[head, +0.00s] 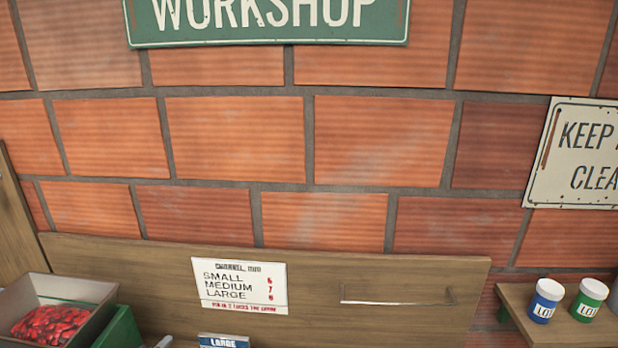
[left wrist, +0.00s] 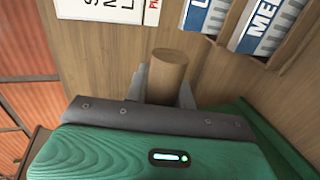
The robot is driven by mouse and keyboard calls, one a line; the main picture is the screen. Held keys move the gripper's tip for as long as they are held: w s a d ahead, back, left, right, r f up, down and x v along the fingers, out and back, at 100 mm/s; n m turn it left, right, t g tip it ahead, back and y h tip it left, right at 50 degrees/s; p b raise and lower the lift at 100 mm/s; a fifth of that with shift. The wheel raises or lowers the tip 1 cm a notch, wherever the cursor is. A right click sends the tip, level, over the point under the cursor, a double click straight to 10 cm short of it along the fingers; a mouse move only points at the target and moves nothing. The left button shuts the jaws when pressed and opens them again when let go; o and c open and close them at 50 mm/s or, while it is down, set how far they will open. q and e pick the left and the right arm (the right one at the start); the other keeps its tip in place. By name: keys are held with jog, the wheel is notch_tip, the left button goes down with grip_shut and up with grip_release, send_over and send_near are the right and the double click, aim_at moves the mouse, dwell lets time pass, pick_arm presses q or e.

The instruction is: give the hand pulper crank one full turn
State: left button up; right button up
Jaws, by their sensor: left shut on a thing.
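The hand pulper shows at the lower left of the head view as a grey hopper (head: 97,318) full of red cherries (head: 50,326), with a green body (head: 121,329) beside it. In the left wrist view a round wooden crank handle (left wrist: 168,72) stands between the two grey fingers of my left gripper (left wrist: 166,94). The gripper is shut on it. The rest of the crank is hidden behind the gripper. Neither gripper shows in the head view. My right gripper is in no view.
A wooden back board (head: 420,295) carries a channel size card (head: 238,286). A blue "LARGE" label (head: 224,341) is at the bottom edge. A shelf (head: 515,296) at the right holds a blue jar (head: 545,300) and a green jar (head: 589,300). The workbench top is mostly out of frame.

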pick_arm(q)
jog(key=v, duration=0.3)
jog(key=shift+s+d+f, duration=0.1)
jog(key=shift+s+d, duration=0.2)
jog(key=v, duration=0.3)
jog(key=r+v, duration=0.1)
jog(key=v, duration=0.3)
jog(key=shift+a+r, duration=0.15)
grip_shut()
jog(key=shift+s+r, duration=0.1)
jog(key=shift+r, duration=0.1)
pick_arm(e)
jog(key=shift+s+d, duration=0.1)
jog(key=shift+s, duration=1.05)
pick_arm(q)
jog(key=shift+w+a+r, duration=0.2)
jog(key=shift+a+r, duration=0.05)
jog(key=shift+r, duration=0.25)
